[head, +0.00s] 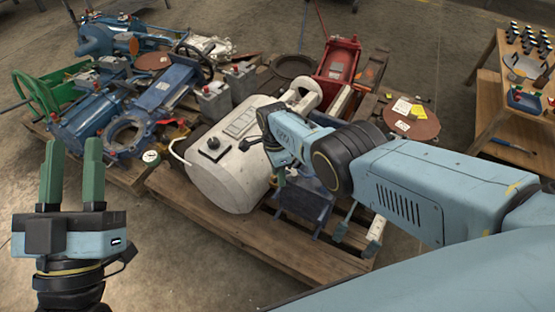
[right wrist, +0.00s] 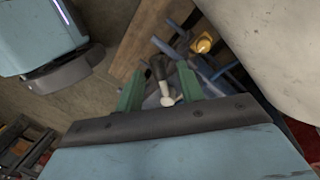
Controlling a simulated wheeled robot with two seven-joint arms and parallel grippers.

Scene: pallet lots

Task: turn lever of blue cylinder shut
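A dark blue body (head: 305,203) lies low on the front pallet, right of the white tank; I take it for the blue cylinder, partly hidden by my right arm. In the right wrist view, blue parts (right wrist: 222,75) show beyond the fingers, with a brass fitting (right wrist: 203,45). A lever-like piece, dark with a pale end (right wrist: 166,98), shows between the two green fingers of my right gripper (right wrist: 160,88). The fingers are apart; I cannot tell whether they touch it. In the head view this gripper (head: 281,178) is mostly hidden. My left gripper (head: 72,165) is open and empty, upright at the left.
A white tank (head: 222,175) lies beside my right gripper. Blue valves (head: 85,122), a green frame (head: 38,92) and a red machine part (head: 337,60) crowd the pallets (head: 230,230). A wooden table (head: 487,105) with small items stands at right. Floor at front left is clear.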

